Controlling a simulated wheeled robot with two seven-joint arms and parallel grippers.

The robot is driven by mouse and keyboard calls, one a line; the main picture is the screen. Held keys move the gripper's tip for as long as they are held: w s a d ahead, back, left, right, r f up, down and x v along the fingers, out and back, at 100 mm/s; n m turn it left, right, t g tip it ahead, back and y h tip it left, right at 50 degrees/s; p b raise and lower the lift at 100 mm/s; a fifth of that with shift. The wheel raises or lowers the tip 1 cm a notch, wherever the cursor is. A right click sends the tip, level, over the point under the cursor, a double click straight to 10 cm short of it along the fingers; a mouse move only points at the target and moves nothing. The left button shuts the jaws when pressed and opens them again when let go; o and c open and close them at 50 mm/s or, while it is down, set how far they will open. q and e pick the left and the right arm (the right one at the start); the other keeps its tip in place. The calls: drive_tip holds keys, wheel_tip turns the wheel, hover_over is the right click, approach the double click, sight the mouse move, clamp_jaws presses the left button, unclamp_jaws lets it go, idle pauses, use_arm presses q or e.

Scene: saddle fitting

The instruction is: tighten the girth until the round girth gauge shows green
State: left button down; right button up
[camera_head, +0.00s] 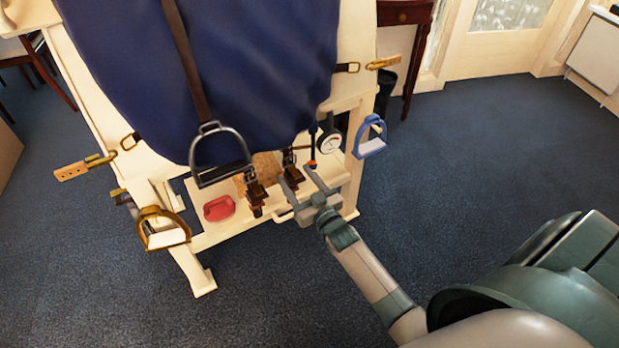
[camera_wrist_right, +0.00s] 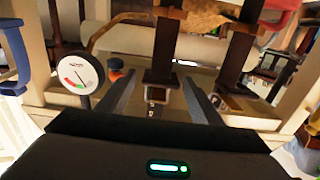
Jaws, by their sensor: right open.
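The round girth gauge (camera_head: 330,143) is a white dial at the right of the stand; it shows larger in the right wrist view (camera_wrist_right: 75,72). Its face has red and green marks along the lower part; I cannot tell for sure which the thin needle points to. Two dark brown girth straps with metal buckles hang below the blue cover, a left one (camera_head: 256,190) and a right one (camera_head: 291,168). My right gripper (camera_head: 304,182) is open beside the right strap. In the wrist view a strap end with a buckle (camera_wrist_right: 158,92) shows between its fingers, ungripped. My left gripper is out of view.
A grey stirrup (camera_head: 220,160) hangs in front of the blue cover (camera_head: 235,60). A brass stirrup (camera_head: 164,229) and a blue stirrup (camera_head: 370,139) hang at the sides. A red object (camera_head: 219,208) lies on the cream stand's shelf. An orange-tipped item (camera_wrist_right: 117,66) is near the gauge.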

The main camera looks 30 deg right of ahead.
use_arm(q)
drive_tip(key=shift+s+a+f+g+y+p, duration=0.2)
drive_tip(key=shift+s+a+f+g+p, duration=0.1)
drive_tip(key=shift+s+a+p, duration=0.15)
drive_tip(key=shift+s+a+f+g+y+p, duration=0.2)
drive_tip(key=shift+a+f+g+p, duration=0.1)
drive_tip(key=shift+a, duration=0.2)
use_arm(e)
drive_tip(key=s, duration=1.7)
